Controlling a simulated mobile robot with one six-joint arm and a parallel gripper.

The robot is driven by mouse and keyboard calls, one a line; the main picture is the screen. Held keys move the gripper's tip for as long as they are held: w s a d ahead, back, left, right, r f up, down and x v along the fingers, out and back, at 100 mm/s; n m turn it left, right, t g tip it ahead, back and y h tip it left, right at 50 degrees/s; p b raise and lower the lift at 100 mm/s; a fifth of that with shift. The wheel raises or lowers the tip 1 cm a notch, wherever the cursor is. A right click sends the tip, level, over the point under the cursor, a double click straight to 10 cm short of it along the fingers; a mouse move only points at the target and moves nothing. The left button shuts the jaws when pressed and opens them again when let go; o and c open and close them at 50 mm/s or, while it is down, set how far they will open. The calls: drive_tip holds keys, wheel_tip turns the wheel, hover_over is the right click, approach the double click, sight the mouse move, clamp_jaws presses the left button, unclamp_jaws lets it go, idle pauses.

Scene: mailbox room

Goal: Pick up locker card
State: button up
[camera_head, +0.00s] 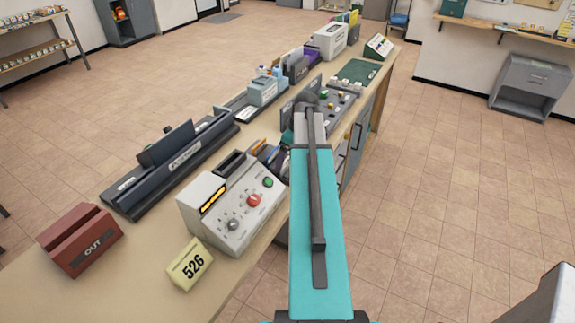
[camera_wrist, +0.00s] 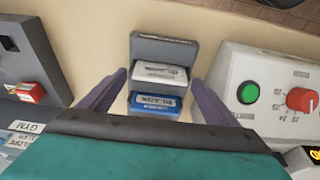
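In the wrist view a small grey holder (camera_wrist: 163,46) contains a white card (camera_wrist: 160,74) and, nearer to me, a blue card (camera_wrist: 155,104) with a white label. The print is too small to read, so I cannot tell which is the locker card. My gripper (camera_wrist: 158,77) is open, its two purple fingers apart on either side of the holder, with nothing held between them. In the head view my teal arm reaches over the counter, and its gripper end is small and partly hidden, as are the cards.
A white control box (camera_head: 232,205) with red and green buttons stands on the counter (camera_head: 140,278), close beside the holder.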

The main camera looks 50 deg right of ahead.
drive_tip(key=c, duration=0.8)
drive_tip(key=shift+r, duration=0.2)
drive_tip(key=s+r+b, duration=0.1)
drive_tip(key=s+b, duration=0.1)
drive_tip(key=s, duration=0.3)
drive_tip(key=s+d+r+b, duration=0.1)
drive_tip(key=s+r+b, duration=0.1)
drive_tip(key=s, duration=0.3)
drive_tip(key=s+r+b, duration=0.1)
drive_tip(key=s+b, duration=0.1)
drive_tip(key=s, duration=0.4)
drive_tip(key=shift+d+r, duration=0.25)
drive_tip(key=shift+r, duration=0.05)
